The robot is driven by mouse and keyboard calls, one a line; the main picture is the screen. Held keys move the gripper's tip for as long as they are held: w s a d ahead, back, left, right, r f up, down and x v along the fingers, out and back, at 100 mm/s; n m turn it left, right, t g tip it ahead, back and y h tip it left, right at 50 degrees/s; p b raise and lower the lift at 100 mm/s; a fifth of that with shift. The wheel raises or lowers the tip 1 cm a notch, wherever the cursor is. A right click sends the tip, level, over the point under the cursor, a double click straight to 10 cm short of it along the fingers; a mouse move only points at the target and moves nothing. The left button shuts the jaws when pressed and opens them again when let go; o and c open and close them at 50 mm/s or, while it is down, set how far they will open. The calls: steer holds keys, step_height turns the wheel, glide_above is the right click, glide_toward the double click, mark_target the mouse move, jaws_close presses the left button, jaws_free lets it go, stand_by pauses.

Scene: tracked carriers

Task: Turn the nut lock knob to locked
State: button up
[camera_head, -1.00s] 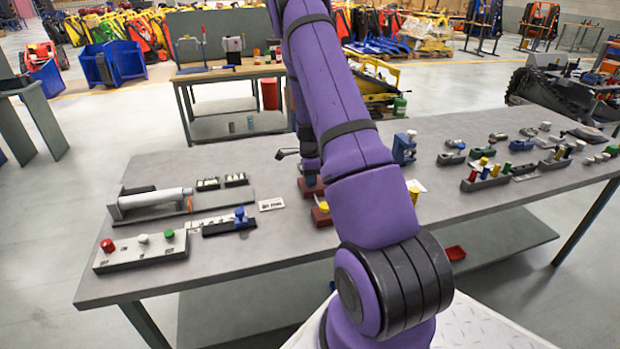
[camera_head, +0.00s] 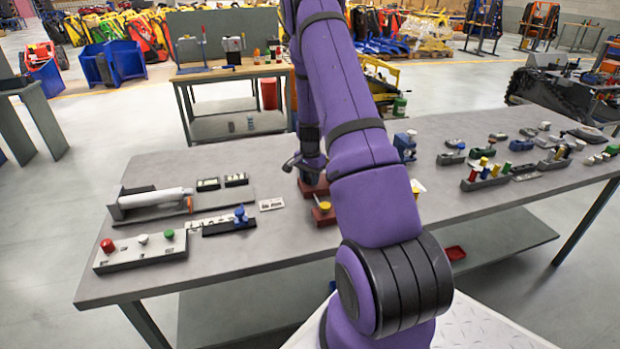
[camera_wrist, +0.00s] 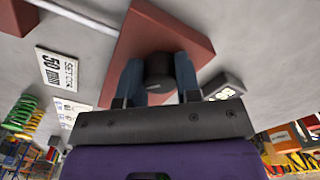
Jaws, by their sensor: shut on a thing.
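The nut lock knob (camera_wrist: 158,66) is a dark round knob with a pale mark on its face, on a red-brown base (camera_wrist: 158,25) in the wrist view. My gripper (camera_wrist: 158,78) has one blue-grey finger on each side of the knob and is shut on it. In the head view the red-brown base (camera_head: 314,188) shows on the table below my wrist. There my arm hides the knob and most of the gripper. I cannot tell from the pale mark whether the knob stands at locked.
A yellow knob on a red-brown block (camera_head: 324,217) stands close in front. A white label plate (camera_head: 271,204) lies to the left, near a blue-handled slide (camera_head: 240,219). A blue device (camera_head: 404,147) stands to the right. Bare table (camera_head: 210,160) lies behind on the left.

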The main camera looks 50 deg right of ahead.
steer(key=shift+n, duration=0.8)
steer(key=o, duration=0.9)
steer(key=shift+r, duration=0.1)
step_height(320, 180, up, 11)
steer(key=shift+f, duration=0.2)
